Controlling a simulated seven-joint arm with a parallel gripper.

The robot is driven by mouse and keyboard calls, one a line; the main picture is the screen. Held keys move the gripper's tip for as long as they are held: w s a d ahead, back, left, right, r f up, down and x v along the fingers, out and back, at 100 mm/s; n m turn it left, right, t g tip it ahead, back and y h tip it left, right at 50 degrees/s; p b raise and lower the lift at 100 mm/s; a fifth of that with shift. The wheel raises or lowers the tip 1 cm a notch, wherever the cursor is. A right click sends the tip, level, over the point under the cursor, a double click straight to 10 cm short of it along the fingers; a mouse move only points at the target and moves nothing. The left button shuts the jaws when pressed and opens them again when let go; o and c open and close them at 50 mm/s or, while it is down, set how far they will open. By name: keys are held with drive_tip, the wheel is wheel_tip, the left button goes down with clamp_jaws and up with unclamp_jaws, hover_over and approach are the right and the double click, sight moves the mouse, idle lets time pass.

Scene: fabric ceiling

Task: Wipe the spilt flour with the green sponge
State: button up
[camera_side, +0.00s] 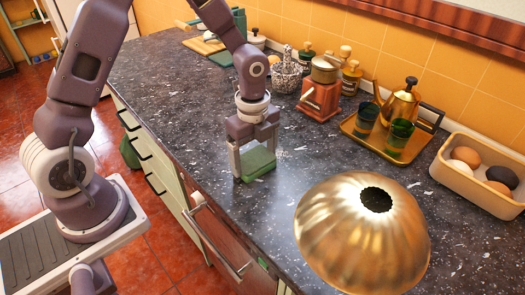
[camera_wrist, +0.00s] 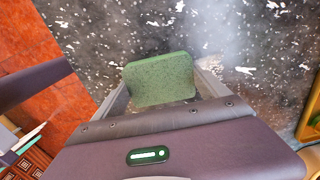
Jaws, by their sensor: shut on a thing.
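The green sponge (camera_side: 259,165) is between the two fingers of my gripper (camera_side: 254,158), low over the dark speckled counter. It looks to be at the counter surface, but I cannot tell whether it presses on it. In the wrist view the sponge (camera_wrist: 160,80) sits squarely between the fingers of my shut gripper (camera_wrist: 162,88). A faint whitish haze, perhaps the spilt flour (camera_wrist: 222,38), lies beyond and right of the sponge there. The pale flecks of the counter make its edges hard to tell. Any flour under the sponge is hidden.
A large brass dome (camera_side: 362,235) stands in front right of my gripper. Behind are a red coffee grinder (camera_side: 320,100), a mortar (camera_side: 286,82), a tray (camera_side: 372,150) with green glasses and a kettle, and an egg box (camera_side: 470,187). The counter's front edge is close on the left.

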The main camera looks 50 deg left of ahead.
drive_tip(key=shift+s+r, duration=0.1)
drive_tip(key=shift+s, duration=0.25)
drive_tip(key=shift+r, duration=4)
drive_tip(key=shift+a, duration=0.15)
drive_tip(key=a, duration=0.8)
wheel_tip(320, 180, up, 2)
hover_over(198, 140)
drive_tip(key=shift+n, duration=0.4)
wheel_tip(198, 140, down, 10)
drive_tip(key=shift+r, duration=0.25)
drive_tip(key=shift+f, duration=0.2)
